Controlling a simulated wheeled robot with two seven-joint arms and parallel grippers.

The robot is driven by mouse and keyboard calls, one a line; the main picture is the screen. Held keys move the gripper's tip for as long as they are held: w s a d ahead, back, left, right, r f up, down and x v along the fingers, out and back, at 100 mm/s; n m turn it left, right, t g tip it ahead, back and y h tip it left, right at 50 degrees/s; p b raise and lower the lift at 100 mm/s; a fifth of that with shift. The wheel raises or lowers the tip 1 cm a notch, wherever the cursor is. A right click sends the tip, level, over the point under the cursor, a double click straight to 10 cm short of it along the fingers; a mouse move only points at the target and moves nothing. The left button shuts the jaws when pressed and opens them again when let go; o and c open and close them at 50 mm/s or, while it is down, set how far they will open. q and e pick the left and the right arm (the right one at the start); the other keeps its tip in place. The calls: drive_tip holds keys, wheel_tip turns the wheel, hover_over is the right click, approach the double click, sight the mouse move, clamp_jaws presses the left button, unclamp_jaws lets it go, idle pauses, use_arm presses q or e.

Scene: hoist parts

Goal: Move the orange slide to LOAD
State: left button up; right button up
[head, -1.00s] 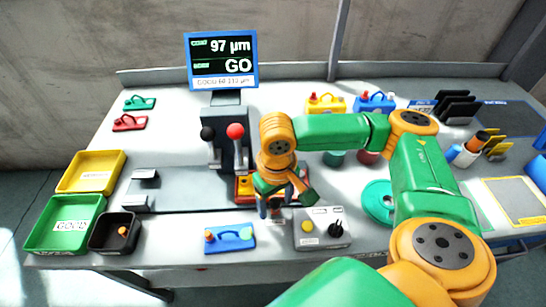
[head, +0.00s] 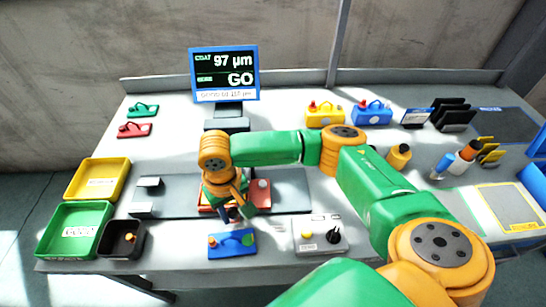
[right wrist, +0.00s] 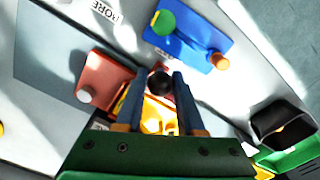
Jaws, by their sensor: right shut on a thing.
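The orange slide (head: 263,196) sits on the long grey track (head: 290,190), mostly hidden by my right arm in the head view. In the right wrist view the slide (right wrist: 107,80) shows a pale round knob on one side, a yellow part and a black knob (right wrist: 159,82). My right gripper (head: 236,216) is low over the slide. Its fingers stand on both sides of the black knob and are shut on it, as the right wrist view (right wrist: 158,90) shows. No LOAD mark is readable. My left gripper is not in view.
A blue block (head: 231,245) and a grey control box (head: 318,236) lie in front of the track. A black bin (head: 121,240), green tray (head: 75,230) and yellow tray (head: 97,180) stand left. Two dark stops (head: 148,182) are at the track's left end. A monitor (head: 225,74) stands behind.

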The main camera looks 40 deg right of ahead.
drive_tip(key=w+a, duration=0.1)
drive_tip(key=a, duration=0.2)
drive_tip(key=w+a+b, duration=0.1)
drive_tip(key=w+a, duration=0.1)
drive_tip(key=w+a+b, duration=0.1)
drive_tip(key=w+a, duration=0.1)
drive_tip(key=a, duration=0.1)
drive_tip(key=shift+w+a+f, duration=0.1)
drive_tip(key=shift+a, duration=0.4)
drive_tip(key=o, duration=0.9)
drive_tip(key=shift+o, duration=0.2)
